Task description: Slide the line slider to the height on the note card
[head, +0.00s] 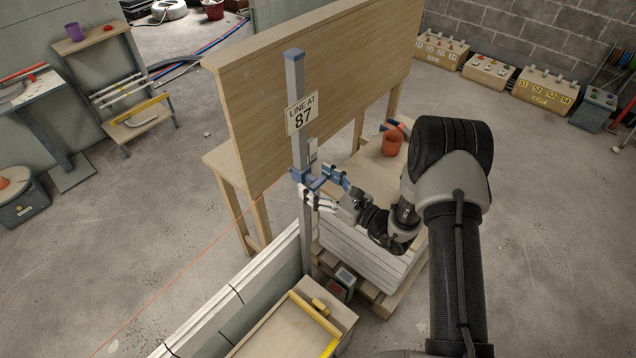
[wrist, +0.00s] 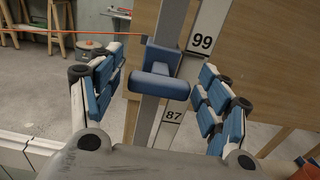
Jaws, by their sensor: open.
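The note card (head: 302,113) reads "LINE AT 87" and is fixed to the upper part of a grey upright post (head: 295,75). The blue line slider (head: 301,175) sits on the post below the card. In the wrist view the slider (wrist: 165,62) stands between the 99 mark (wrist: 202,41) above and the 87 mark (wrist: 173,115) below on the white scale. An orange line (wrist: 60,32) runs left from it. My gripper (head: 322,190) is open at the slider. In the wrist view its blue-padded fingers stand left and right of the slider's handle (wrist: 160,86), apparently apart from it.
A wooden panel bench (head: 300,70) stands behind the post. A red-orange pot (head: 392,142) is on the low surface to the right, beyond my arm. A wooden tray with a yellow tool (head: 316,313) lies in front. Open floor shows at left.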

